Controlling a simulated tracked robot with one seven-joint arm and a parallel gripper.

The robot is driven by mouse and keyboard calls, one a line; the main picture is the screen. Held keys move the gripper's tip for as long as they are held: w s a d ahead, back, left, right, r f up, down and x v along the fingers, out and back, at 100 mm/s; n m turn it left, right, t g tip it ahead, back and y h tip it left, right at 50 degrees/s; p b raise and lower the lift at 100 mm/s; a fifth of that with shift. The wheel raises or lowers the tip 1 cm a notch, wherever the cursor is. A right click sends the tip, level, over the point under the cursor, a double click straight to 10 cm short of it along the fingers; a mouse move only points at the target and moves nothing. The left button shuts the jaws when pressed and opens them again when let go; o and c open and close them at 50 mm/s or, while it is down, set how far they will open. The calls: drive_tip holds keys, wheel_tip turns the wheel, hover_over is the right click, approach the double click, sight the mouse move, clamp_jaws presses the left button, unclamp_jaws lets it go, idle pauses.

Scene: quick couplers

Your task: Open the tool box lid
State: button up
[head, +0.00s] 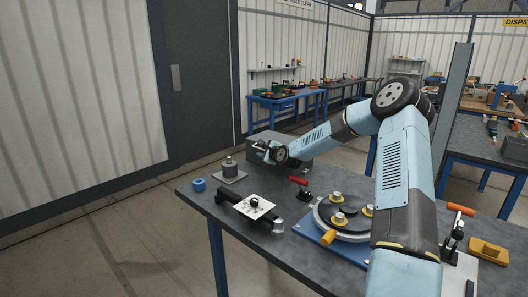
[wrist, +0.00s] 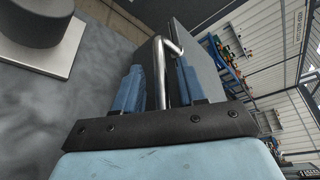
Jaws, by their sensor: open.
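The tool box (head: 298,151) is a dark grey box at the far left part of the bench, partly hidden behind my gripper and forearm. Its lid looks shut in the head view. My gripper (head: 263,151) is at the near side of the box. In the wrist view, my gripper (wrist: 159,70) is open, with one blue finger on each side of a bent shiny metal bar (wrist: 161,80), which looks like the lid handle. Grey box surfaces (wrist: 200,68) rise close beyond the fingers. I cannot tell whether either finger touches the bar.
A grey cylinder on a plate (head: 229,171) stands just left of the gripper, also large in the wrist view (wrist: 38,18). A blue ring (head: 199,185), a black fixture with a white plate (head: 252,205) and a round turntable (head: 345,218) occupy the nearer bench.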

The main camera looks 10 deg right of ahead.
drive_tip(key=shift+c, duration=0.5)
clamp_jaws()
